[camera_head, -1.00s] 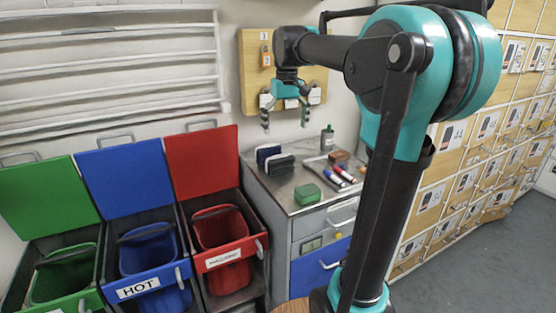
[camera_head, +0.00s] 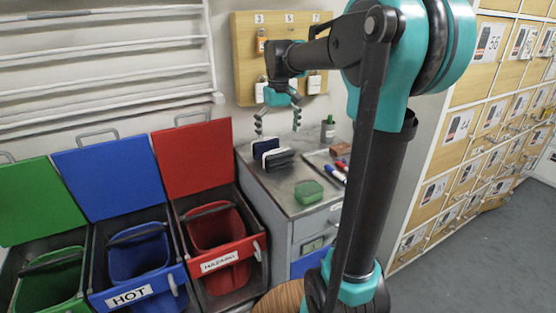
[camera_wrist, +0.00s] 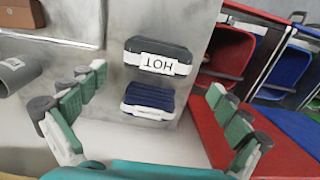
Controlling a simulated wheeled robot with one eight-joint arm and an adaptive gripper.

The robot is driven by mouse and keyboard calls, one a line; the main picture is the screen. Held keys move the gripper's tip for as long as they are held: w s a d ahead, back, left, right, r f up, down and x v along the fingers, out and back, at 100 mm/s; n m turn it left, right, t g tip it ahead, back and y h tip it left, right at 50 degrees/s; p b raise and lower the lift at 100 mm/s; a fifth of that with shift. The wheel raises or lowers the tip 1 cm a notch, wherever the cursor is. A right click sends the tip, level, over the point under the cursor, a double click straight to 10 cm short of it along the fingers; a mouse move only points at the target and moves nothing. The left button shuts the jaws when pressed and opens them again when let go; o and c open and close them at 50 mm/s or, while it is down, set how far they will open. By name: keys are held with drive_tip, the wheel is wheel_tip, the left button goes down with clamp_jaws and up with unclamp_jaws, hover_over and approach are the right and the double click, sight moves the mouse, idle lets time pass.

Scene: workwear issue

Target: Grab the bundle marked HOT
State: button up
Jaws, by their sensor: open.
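The bundle marked HOT (camera_wrist: 158,60) is dark grey to black with a white band. Its label reads upside down in the wrist view. In the head view it is the nearer dark bundle (camera_head: 279,160) on the metal counter top. A dark blue bundle (camera_wrist: 150,98) with a white band lies beside it, nearer the wall (camera_head: 265,147). My gripper (camera_head: 278,128) is open and empty above the two bundles, pointing down. In the wrist view its fingers (camera_wrist: 157,82) stand wide on either side of the bundles, apart from both.
A green box (camera_head: 309,193), marker pens in a tray (camera_head: 325,167), a brown block (camera_head: 340,149) and a grey bottle (camera_head: 328,130) share the counter. Left stand green, blue (camera_head: 140,259) and red (camera_head: 215,238) bins; the blue one's label also reads HOT. A padlock board (camera_head: 245,75) hangs behind.

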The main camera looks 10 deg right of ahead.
sight(278, 151)
drive_tip(key=f, duration=0.8)
drive_tip(key=shift+w, duration=0.25)
drive_tip(key=shift+c, duration=0.2)
drive_tip(key=c, duration=1)
